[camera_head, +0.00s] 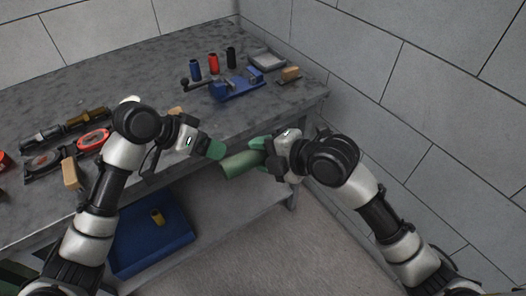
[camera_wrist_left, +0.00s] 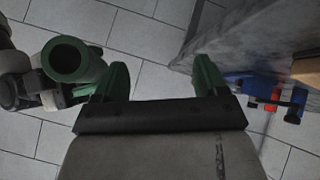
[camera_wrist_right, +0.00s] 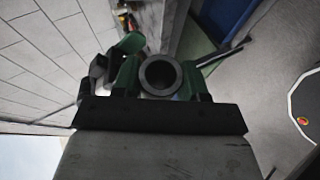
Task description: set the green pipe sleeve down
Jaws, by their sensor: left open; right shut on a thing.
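The green pipe sleeve (camera_head: 240,164) is a hollow tube held off the front edge of the workbench, above the floor. My right gripper (camera_head: 266,154) is shut on it. In the right wrist view the sleeve's round end (camera_wrist_right: 160,92) sits between the two green fingers (camera_wrist_right: 160,80). My left gripper (camera_head: 214,149) is open and empty, just left of the sleeve and apart from it. In the left wrist view the sleeve's open end (camera_wrist_left: 86,66) shows outside the left finger, with nothing between the fingers (camera_wrist_left: 163,78).
The grey workbench (camera_head: 140,75) carries a blue vise (camera_head: 238,87), blue, red (camera_head: 213,64) and black cylinders, a grey tray (camera_head: 267,59), a wooden block (camera_head: 290,74) and tools at left. A blue bin (camera_head: 140,255) with a yellow piece (camera_head: 157,217) stands below. A wall is at right.

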